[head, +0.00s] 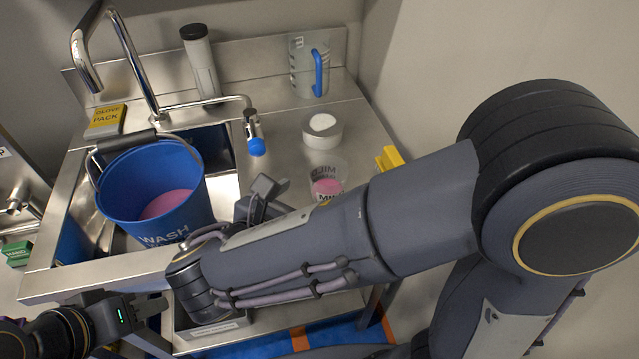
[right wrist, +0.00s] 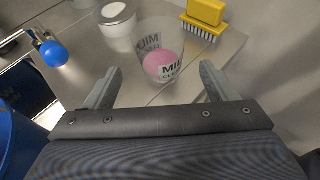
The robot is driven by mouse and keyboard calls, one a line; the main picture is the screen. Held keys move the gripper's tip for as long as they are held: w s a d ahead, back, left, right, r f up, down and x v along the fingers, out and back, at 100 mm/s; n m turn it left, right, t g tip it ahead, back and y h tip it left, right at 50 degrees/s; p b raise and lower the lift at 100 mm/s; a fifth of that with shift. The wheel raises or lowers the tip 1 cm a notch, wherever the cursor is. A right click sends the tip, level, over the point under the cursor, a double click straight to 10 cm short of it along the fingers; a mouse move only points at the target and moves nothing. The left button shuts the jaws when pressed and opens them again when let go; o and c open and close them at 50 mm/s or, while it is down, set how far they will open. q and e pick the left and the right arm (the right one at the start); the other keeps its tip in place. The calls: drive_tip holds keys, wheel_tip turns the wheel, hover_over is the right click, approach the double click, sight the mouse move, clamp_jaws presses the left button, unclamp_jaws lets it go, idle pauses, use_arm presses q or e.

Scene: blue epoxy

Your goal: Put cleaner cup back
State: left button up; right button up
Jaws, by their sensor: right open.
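The cleaner cup (head: 327,181) is a clear cup with dark lettering and pink liquid low inside. It stands upright on the steel counter right of the sink, partly behind my right arm. In the right wrist view the cup (right wrist: 160,62) stands beyond and between the two fingertips. My right gripper (right wrist: 160,85) is open and empty, apart from the cup; in the head view it shows near the sink's right front edge (head: 264,193). My left gripper (head: 160,325) is low at the front left, away from the cup, and appears open and empty.
A blue wash bucket (head: 150,215) with pink liquid stands at the sink. A white round tub (head: 322,131), a pitcher with a blue handle (head: 309,68) and a yellow brush (head: 390,158) are around the cup. A blue-tipped tap (head: 256,146) hangs left of the tub.

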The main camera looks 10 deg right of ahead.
use_arm(q)
drive_tip(key=shift+r, duration=0.15)
use_arm(e)
drive_tip(key=v, duration=0.3)
drive_tip(key=shift+s+a+r, duration=0.1)
drive_tip(key=shift+s+a, duration=0.1)
drive_tip(key=shift+s, duration=0.05)
